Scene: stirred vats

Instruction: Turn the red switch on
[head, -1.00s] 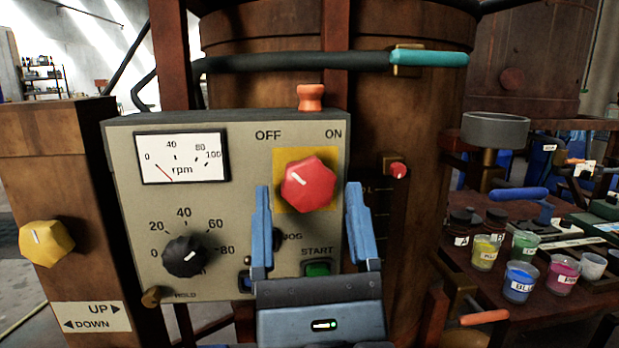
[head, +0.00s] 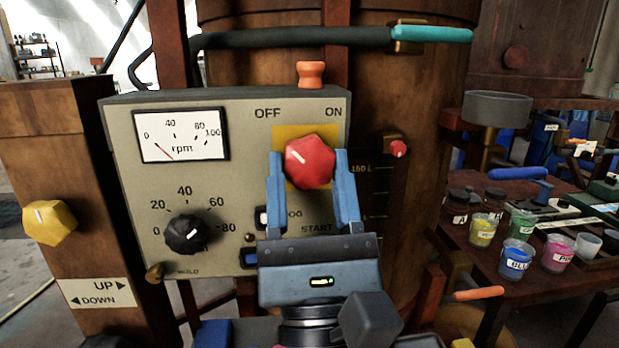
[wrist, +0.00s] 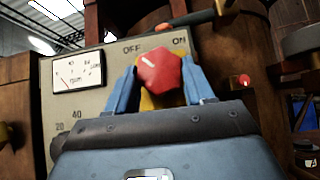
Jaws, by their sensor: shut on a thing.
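The red switch (head: 310,161) is a faceted knob on a yellow plate (head: 292,132) at the upper right of the grey control panel (head: 135,205). Its white pointer mark leans up and left, toward the OFF label. My gripper (head: 310,165) has its two blue fingers on either side of the red knob, shut on it. In the wrist view the red switch (wrist: 160,71) sits between the fingertips, with the OFF and ON labels above it. My gripper's body hides part of the panel below, around the START button.
The panel also carries an rpm meter (head: 181,135), its needle near 0, and a black dial (head: 187,234). An orange knob (head: 311,74) stands on top. A yellow knob (head: 49,222) is at left. Paint cups (head: 516,259) stand on the right table.

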